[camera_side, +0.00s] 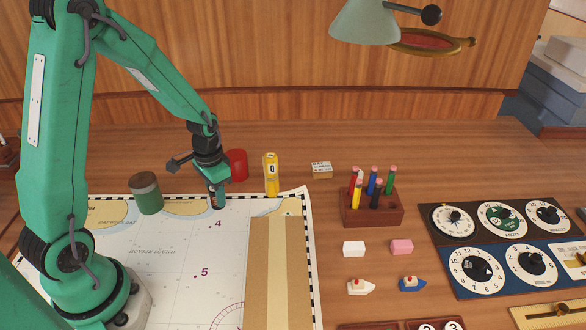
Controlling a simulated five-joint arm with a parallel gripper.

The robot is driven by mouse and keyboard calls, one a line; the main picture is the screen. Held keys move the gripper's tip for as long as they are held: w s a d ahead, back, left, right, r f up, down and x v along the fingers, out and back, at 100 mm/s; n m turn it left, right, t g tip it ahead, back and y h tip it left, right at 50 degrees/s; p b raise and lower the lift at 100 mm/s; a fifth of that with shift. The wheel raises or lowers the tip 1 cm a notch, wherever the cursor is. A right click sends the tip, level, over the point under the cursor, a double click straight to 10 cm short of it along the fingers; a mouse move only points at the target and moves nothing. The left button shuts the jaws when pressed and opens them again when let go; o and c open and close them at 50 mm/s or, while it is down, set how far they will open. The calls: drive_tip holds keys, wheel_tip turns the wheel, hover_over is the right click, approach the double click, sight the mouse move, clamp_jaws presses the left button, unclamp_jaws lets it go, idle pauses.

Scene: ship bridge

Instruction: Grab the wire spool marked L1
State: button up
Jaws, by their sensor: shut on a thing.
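My gripper (217,199) points down over the upper part of the chart, near the printed "4". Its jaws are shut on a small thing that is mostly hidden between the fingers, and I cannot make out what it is. No L1 mark can be read anywhere in this view. A red cylinder (237,165) stands behind and to the right of my gripper, partly covered by my wrist.
A yellow marked block (271,176) stands at the chart's (175,262) top edge. A wooden rack (372,211) holds several coloured pegs. White (354,249) and pink (401,247) blocks, two toy boats and dial panels (500,219) lie right. A lamp (366,22) hangs above.

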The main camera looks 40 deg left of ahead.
drive_tip(key=shift+r, duration=0.15)
drive_tip(key=shift+r, duration=0.85)
wheel_tip(320, 180, up, 2)
drive_tip(key=shift+r, duration=0.1)
drive_tip(key=s+d+r, duration=0.3)
drive_tip(key=d+r, duration=0.4)
drive_tip(key=d, duration=0.4)
drive_tip(key=shift+s, duration=0.15)
